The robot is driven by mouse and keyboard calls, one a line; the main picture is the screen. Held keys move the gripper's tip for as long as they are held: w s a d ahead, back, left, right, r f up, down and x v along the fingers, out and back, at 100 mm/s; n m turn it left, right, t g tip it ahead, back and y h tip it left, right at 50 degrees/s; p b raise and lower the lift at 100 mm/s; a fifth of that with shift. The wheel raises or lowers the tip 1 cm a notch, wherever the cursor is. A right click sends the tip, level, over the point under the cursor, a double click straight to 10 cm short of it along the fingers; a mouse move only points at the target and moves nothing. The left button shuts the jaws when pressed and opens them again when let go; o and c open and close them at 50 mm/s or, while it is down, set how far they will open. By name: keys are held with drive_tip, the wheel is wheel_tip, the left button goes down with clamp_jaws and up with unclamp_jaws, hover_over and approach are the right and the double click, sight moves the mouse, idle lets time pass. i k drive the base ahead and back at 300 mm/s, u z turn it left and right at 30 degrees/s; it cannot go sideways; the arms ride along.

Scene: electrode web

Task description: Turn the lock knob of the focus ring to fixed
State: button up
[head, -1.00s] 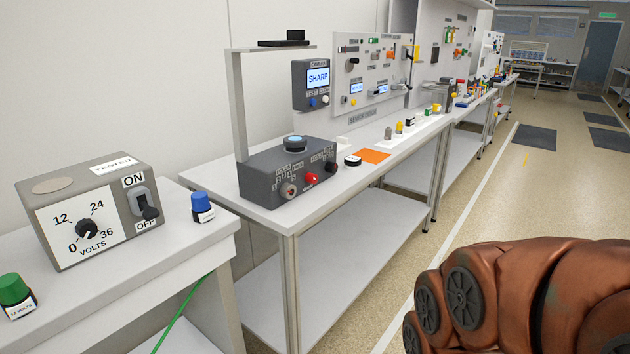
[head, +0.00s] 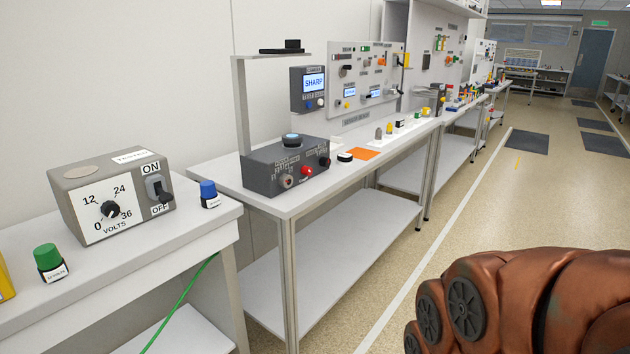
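My gripper is not in view; only a copper-coloured part of my arm shows at the lower right.
A volts box (head: 112,195) with an ON/OFF switch stands on the near left bench, with green (head: 48,262) and blue (head: 209,193) capped items beside it. An orange mat (head: 365,154) lies right of the control box. The floor (head: 490,200) to the right is open.

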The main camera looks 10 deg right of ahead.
sight(306, 171)
drive_tip(key=z, duration=0.85)
drive_tip(key=i, duration=0.55)
drive_tip(key=u, duration=1.95)
